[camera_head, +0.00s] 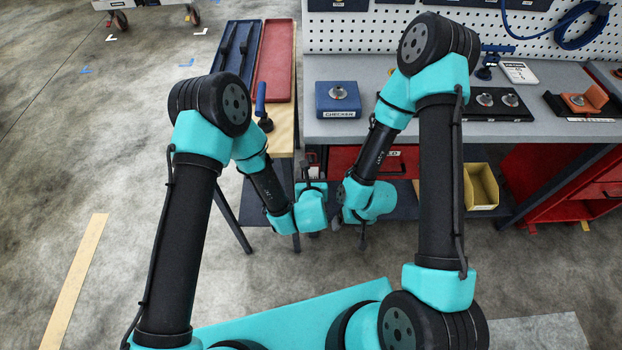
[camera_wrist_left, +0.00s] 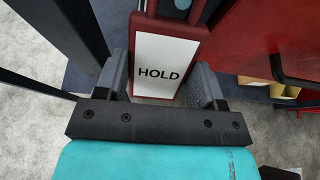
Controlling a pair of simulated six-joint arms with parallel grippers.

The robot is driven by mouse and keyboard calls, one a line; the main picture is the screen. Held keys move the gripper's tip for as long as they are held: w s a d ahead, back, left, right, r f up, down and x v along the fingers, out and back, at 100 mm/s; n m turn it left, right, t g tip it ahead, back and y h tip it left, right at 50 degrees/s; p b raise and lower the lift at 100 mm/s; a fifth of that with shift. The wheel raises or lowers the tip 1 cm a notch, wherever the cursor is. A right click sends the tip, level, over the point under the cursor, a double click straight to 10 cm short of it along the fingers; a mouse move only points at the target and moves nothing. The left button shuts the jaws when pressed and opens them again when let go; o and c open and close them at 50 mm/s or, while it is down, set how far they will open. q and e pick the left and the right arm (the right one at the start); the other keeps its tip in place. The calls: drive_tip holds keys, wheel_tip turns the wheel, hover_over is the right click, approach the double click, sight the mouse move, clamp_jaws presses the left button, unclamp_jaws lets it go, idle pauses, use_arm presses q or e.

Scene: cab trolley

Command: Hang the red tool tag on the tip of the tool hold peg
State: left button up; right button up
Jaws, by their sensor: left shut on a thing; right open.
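In the head view that gripper is just in front of the bench, and the tag is too small to make out clearly. My right gripper (camera_head: 362,236) is open, points downward and sits a little lower and to the right. The tool hold peg cannot be made out. A white sign ending in LD (camera_head: 392,153) shows on the red front under the bench, partly hidden by my right arm.
The grey bench (camera_head: 375,75) carries a blue CHECKER box (camera_head: 338,99) and black fixtures (camera_head: 497,104). A red tray (camera_head: 273,62) and a blue tray (camera_head: 238,52) lie on the side table. A yellow bin (camera_head: 481,187) is below the bench. Open floor lies left.

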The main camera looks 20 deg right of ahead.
idle(0.4)
use_arm(q)
drive_tip(key=o, duration=1)
drive_tip(key=shift+s, duration=0.1)
drive_tip(key=v, duration=1.1)
drive_tip(key=shift+s+a+r, duration=0.1)
drive_tip(key=shift+s+r, duration=0.05)
drive_tip(key=shift+s, duration=0.25)
drive_tip(key=shift+a, duration=0.1)
